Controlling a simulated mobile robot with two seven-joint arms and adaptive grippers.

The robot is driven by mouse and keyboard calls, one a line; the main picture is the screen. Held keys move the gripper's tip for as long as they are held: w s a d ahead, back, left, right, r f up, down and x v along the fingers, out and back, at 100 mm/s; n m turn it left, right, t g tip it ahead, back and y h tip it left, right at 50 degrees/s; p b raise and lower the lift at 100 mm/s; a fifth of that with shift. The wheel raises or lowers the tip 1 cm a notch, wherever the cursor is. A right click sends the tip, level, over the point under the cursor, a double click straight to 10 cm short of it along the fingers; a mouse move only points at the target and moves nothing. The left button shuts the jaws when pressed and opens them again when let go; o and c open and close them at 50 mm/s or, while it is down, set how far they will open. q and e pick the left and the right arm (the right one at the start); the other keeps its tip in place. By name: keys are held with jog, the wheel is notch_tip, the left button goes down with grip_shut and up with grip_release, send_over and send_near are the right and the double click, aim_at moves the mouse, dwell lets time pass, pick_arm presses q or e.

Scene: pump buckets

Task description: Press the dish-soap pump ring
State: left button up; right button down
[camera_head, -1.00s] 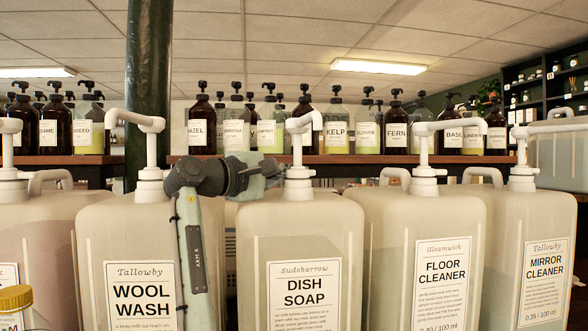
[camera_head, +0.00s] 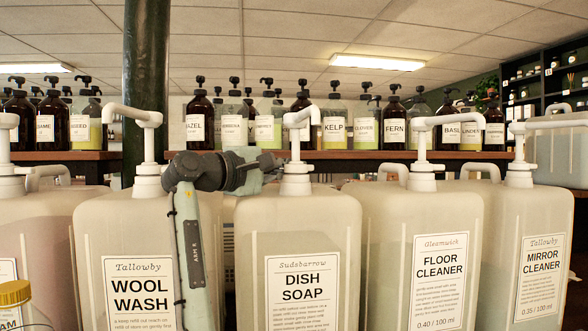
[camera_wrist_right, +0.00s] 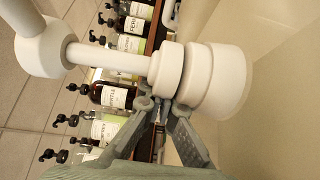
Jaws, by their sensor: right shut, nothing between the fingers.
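The dish-soap jug (camera_head: 300,228) stands in the middle of the head view with its white pump upright. The pump ring (camera_head: 296,169) sits at the bottom of the stem, just above the wider collar. It also shows in the right wrist view (camera_wrist_right: 166,70), where the pump lies sideways in the picture. My right gripper (camera_wrist_right: 164,103) is shut and empty, its fingertips close beside the ring and collar. I cannot tell whether they touch. In the head view my right arm rises between the wool-wash and dish-soap jugs, and the fingertips are hard to make out. My left gripper is not in view.
The wool-wash jug (camera_head: 120,235) stands to the left, close to my arm. The floor-cleaner jug (camera_head: 385,235) and mirror-cleaner jug (camera_head: 560,215) stand to the right. Several pump bottles line the wooden shelf (camera_head: 350,155) behind. A dark green post (camera_head: 148,60) rises at the back left.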

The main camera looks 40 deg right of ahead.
jog(key=a, duration=0.4)
jog(key=s+a, duration=0.1)
jog(key=a, duration=0.7)
jog(key=shift+s, duration=0.3)
jog(key=shift+d, duration=0.1)
